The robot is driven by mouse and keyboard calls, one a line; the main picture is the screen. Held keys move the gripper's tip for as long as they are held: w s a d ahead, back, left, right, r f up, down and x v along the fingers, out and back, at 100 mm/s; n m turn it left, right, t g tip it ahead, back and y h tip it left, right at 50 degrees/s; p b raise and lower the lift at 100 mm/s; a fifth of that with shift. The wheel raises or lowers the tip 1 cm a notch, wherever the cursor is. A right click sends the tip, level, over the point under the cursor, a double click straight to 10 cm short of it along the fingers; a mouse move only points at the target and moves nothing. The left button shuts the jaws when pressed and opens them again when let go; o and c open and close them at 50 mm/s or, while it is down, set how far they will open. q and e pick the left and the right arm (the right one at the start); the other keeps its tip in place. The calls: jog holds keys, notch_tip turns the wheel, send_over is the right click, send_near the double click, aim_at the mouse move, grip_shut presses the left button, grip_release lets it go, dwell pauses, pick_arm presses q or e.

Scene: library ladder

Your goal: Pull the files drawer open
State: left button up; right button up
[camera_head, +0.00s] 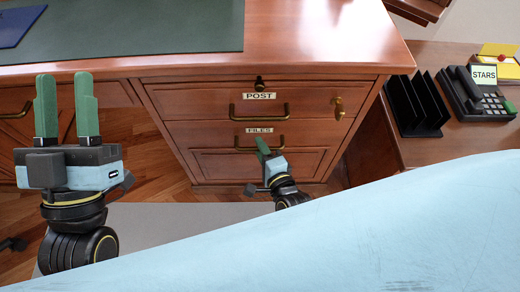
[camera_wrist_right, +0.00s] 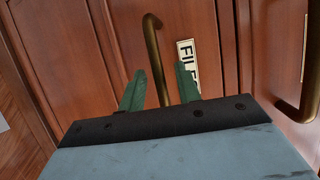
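The files drawer (camera_head: 205,133) is the second front down in the wooden desk, below the POST drawer, and looks shut. Its FILES label (camera_head: 259,130) sits above a brass bar handle (camera_head: 283,142). My right gripper (camera_head: 264,150) is at this handle and partly covers it. In the right wrist view, the green fingers (camera_wrist_right: 159,84) are open, one on each side of the brass handle (camera_wrist_right: 153,45). The FILES label (camera_wrist_right: 187,65) shows beside it. I cannot tell whether the fingers touch the handle. My left gripper (camera_head: 66,108) is open and empty, in front of the desk's left part.
The POST drawer (camera_head: 185,100) above has its own brass handle (camera_head: 259,117) and a knob. A black file rack (camera_head: 416,105) and a telephone (camera_head: 478,95) stand on the side surface at right. A large light-blue surface (camera_head: 400,230) covers the lower right of the head view.

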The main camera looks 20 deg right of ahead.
jog(key=shift+w+f, duration=0.1)
jog(key=shift+w, duration=0.35)
grip_shut()
